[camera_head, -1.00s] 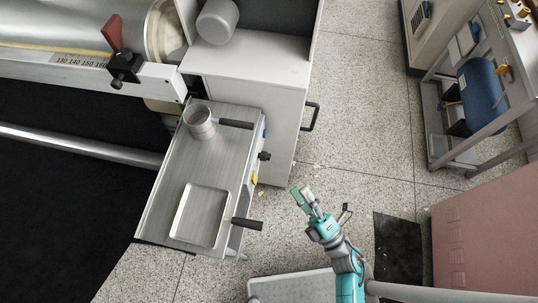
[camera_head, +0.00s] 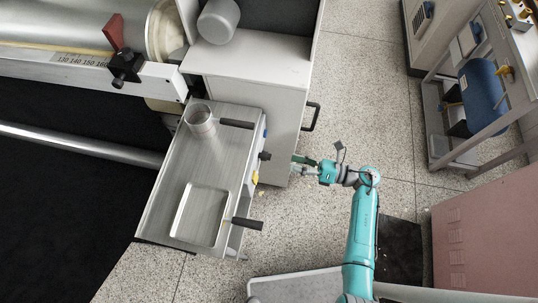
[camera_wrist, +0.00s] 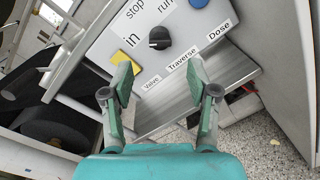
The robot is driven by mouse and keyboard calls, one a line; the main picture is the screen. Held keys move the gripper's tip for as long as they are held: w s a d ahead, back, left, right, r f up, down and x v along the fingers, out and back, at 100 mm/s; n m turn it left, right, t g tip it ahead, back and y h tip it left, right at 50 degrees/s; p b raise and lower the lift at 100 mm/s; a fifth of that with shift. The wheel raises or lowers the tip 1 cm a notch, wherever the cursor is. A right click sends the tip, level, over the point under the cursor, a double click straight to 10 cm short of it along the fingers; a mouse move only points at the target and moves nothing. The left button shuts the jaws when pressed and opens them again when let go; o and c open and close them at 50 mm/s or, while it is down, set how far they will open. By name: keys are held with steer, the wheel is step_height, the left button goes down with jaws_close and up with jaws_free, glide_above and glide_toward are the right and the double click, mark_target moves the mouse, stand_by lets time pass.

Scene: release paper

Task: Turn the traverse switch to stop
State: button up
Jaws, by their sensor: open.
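The traverse switch is a black rotary knob (camera_wrist: 159,38) on a light control panel (camera_wrist: 122,32) in the wrist view, with the words "in", "stop" and "run" around it. Its pointer mark faces left, toward "in". In the head view a small black knob (camera_head: 265,156) sticks out of the metal unit's right side. My gripper (camera_wrist: 160,82) is open and empty, with its fingers pointing at the panel and the knob ahead between them, apart from it. In the head view my gripper (camera_head: 298,163) is just right of the knob.
A yellow piece (camera_wrist: 122,60) and a blue button (camera_wrist: 199,3) flank the knob on the panel. A metal tray unit (camera_head: 220,143) with black handles (camera_head: 247,224) stands left of my arm. A white cabinet (camera_head: 285,130) is behind it.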

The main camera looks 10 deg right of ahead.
mark_target(269, 156)
steer(key=x, duration=0.9)
steer(key=shift+a, duration=0.25)
jaws_close()
